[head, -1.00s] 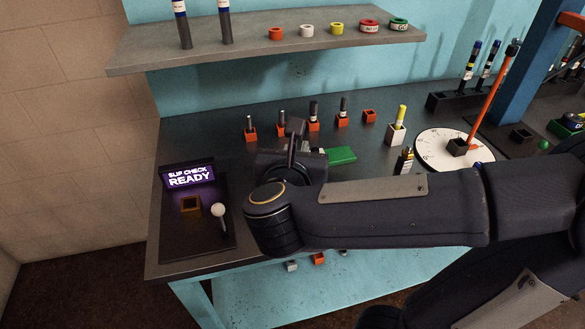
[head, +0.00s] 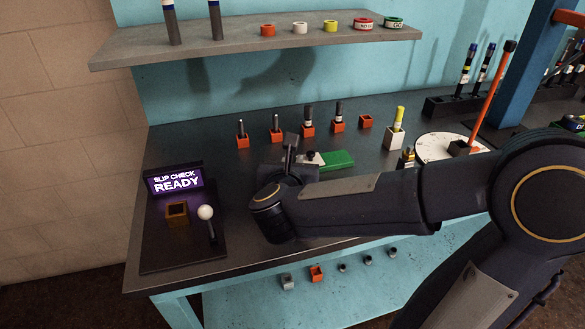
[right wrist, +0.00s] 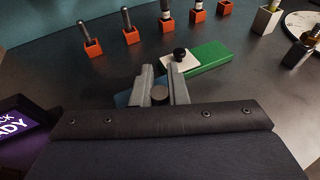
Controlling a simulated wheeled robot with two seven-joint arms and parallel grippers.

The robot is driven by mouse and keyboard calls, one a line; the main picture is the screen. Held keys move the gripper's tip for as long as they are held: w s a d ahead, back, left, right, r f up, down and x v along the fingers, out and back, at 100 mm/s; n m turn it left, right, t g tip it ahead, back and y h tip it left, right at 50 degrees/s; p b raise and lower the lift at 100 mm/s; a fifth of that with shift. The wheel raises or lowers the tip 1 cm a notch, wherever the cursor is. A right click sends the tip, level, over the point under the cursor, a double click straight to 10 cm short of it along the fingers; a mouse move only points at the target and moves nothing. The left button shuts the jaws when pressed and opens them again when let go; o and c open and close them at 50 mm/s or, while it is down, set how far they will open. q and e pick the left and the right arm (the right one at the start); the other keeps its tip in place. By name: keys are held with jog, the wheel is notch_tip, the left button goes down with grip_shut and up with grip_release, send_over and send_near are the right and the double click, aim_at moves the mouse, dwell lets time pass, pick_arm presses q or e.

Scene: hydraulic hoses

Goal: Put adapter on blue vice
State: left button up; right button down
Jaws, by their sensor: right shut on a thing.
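My right gripper (head: 290,152) is over the middle of the bench, left of the green block. In the right wrist view its fingers (right wrist: 160,80) are shut on a dark grey round piece (right wrist: 159,95), which looks like the adapter; only its top shows. A small blue patch (right wrist: 123,98) shows beside and below the fingers, perhaps the blue vice; the rest is hidden behind the gripper. Whether the grey piece touches it I cannot tell. My left gripper is not in view.
A green block (head: 337,160) with a white plate and black knob lies close to the right of the gripper. Orange holders (head: 308,130) with pins stand behind.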

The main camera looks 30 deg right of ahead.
jog(key=c, duration=1.4)
grip_release()
jog(key=shift+c, duration=0.2)
